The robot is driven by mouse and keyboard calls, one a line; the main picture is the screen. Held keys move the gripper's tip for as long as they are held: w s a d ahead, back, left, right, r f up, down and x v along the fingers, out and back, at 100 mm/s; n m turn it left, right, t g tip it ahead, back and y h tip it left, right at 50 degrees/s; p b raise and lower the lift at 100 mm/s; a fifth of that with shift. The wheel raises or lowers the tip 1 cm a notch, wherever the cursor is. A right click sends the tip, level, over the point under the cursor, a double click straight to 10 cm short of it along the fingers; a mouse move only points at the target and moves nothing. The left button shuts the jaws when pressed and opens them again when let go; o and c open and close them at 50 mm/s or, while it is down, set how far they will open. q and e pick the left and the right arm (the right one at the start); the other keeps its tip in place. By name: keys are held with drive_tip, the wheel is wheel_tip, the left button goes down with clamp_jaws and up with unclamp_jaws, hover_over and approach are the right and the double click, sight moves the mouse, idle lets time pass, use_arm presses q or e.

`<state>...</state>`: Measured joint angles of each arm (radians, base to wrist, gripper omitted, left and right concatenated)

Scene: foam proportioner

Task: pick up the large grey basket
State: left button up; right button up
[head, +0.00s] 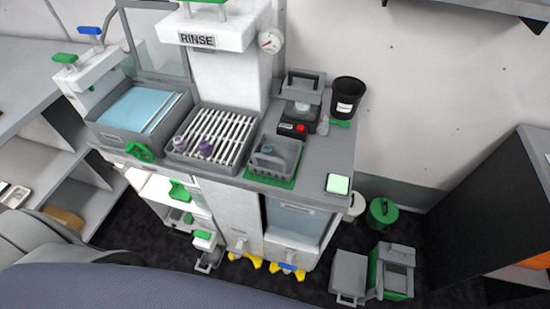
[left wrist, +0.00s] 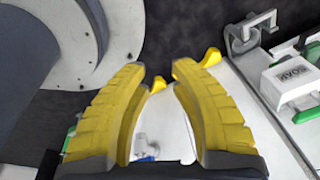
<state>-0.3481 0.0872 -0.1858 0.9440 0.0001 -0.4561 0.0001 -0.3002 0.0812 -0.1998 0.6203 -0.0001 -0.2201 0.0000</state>
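A grey basket (head: 288,153) with a raised handle stands on a green mat (head: 262,179) at the counter's front, right of the slatted rack; a small dark bottle (head: 267,151) is in it. I cannot tell whether this is the large one, as other grey containers are in view. My left gripper (left wrist: 160,70) shows only in the left wrist view; its two yellow fingers are apart with nothing between them. It points down toward the floor area, and the basket is not in that view. My right gripper is in neither view.
A grey sink (head: 104,130) and a slatted rack (head: 180,145) with purple items stand left of the basket. Behind it are a black device (head: 293,128) and a black bin (head: 347,97). Yellow pedals (head: 247,262) and a grey-green box (head: 393,272) are on the floor.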

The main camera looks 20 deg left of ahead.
use_arm(q)
drive_tip(key=w+a+r+m+t+y, duration=0.1)
drive_tip(key=w+r+m+t+y, duration=0.1)
drive_tip(key=w+r, duration=1.4)
drive_tip(key=w+a+r+n+t, duration=0.15)
drive_tip(key=a+r, duration=0.25)
drive_tip(key=r, duration=1)
drive_tip(key=w+a+r+n+t, duration=0.1)
drive_tip(key=a+r+t, duration=0.15)
drive_tip(key=r, duration=1.15)
drive_tip(key=w+d+r+n+h, duration=0.2)
drive_tip(key=r+n+h, duration=0.4)
drive_tip(key=r, duration=0.6)
drive_tip(key=w+d+r+n+h, duration=0.2)
drive_tip(key=w+r+n+h, duration=0.3)
drive_tip(key=r+n, duration=0.6)
drive_tip(key=shift+w+d+r+h, duration=0.2)
drive_tip(key=shift+r+h, duration=0.7)
drive_tip(key=shift+r, duration=0.35)
drive_tip(key=shift+w+d+f, duration=0.15)
drive_tip(key=shift+d+f, duration=0.05)
drive_tip(key=shift+d, duration=0.1)
